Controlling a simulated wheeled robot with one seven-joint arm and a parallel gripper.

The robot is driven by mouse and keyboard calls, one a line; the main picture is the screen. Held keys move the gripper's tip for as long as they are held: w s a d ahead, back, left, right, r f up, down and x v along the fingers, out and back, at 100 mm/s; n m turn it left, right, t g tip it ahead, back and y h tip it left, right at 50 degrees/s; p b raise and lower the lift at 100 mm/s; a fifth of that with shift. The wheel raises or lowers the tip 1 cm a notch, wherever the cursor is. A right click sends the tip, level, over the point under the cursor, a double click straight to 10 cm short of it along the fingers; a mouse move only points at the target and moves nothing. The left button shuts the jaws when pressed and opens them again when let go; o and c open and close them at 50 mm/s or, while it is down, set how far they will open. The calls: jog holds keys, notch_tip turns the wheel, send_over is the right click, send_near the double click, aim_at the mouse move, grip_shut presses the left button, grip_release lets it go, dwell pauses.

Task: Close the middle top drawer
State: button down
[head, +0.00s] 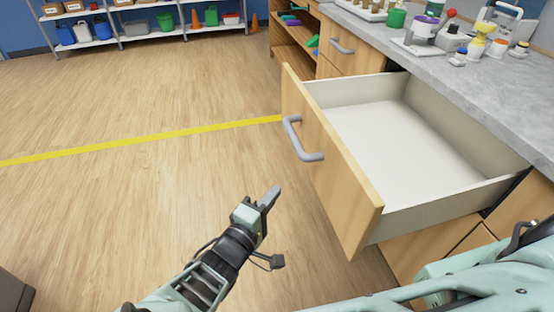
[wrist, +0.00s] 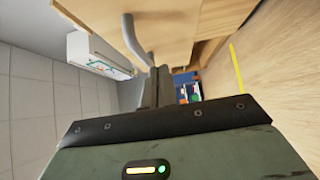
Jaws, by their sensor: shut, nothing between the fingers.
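The middle top drawer (head: 328,160) is pulled far out from the counter. It has a wooden front, a grey bar handle (head: 303,139) and a pale, empty inside. My gripper (head: 271,196) is shut and empty, in front of the drawer front and to its left in the head view, apart from the handle. In the wrist view the drawer front (wrist: 178,22) and its handle (wrist: 133,38) show beyond my gripper (wrist: 157,80). The fingertips are small and partly dark there.
The grey countertop (head: 447,70) carries lab items, including a purple-and-white device (head: 423,32) and bottles. Another drawer (head: 345,50) beyond is shut. Open shelves (head: 292,40) stand past it. The wooden floor left of the drawer is clear, crossed by a yellow line (head: 150,141).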

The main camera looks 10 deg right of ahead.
jog(key=w+d+p, duration=0.1)
jog(key=w+d, duration=0.5)
jog(key=d, duration=0.4)
jog(key=shift+w+d, duration=0.25)
jog(key=shift+w, duration=0.1)
